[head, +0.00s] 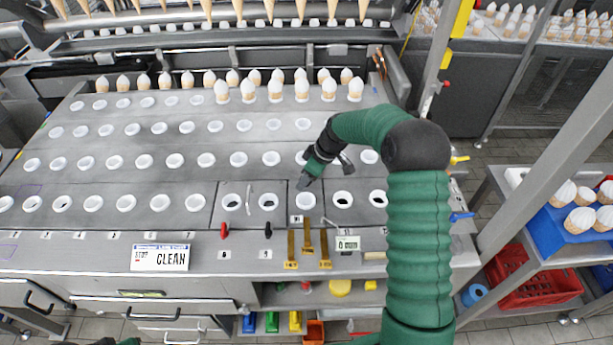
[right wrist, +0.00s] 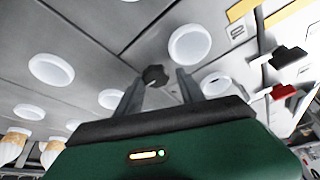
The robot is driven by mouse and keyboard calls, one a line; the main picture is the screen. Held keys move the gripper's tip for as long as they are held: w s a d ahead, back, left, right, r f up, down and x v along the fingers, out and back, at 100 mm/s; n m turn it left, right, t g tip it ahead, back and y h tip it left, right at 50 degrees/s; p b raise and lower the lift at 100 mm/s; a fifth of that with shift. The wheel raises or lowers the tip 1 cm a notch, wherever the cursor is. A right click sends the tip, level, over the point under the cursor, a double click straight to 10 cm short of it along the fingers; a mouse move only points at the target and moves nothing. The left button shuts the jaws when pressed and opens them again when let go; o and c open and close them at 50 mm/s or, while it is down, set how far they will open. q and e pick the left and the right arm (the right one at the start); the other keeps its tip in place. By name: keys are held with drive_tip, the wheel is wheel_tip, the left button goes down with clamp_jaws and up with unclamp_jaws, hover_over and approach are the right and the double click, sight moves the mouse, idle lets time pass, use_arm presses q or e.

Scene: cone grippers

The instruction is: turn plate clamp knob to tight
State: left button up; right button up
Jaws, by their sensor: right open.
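A dark lobed knob (right wrist: 153,75) shows in the right wrist view over the grey plate, between the two fingers of my right gripper (right wrist: 162,82). The fingers stand apart on either side of it, and I cannot tell whether they touch it. In the head view my right gripper (head: 304,182) points down at the plate (head: 285,193), beside a white-rimmed hole (head: 306,202). The knob cannot be made out there. Only a dark and green sliver of my left arm (head: 105,342) shows at the bottom edge; its jaw state is hidden.
A red handle (head: 224,231) and a black handle (head: 268,230) stand at the plate's front edge. Brass-coloured strips (head: 308,240) lie to their right. Filled cones (head: 275,90) stand in the back holes. A sign (head: 160,257) reads CLEAN.

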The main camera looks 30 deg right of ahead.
drive_tip(key=shift+w+d+f, duration=0.15)
drive_tip(key=shift+w, duration=0.05)
drive_tip(key=shift+c, duration=0.6)
drive_tip(key=shift+d, duration=0.15)
drive_tip(key=shift+c, duration=1.3)
drive_tip(key=shift+d, duration=0.1)
drive_tip(key=shift+c, duration=1.2)
clamp_jaws()
use_arm(q)
drive_tip(key=shift+w+d, duration=0.2)
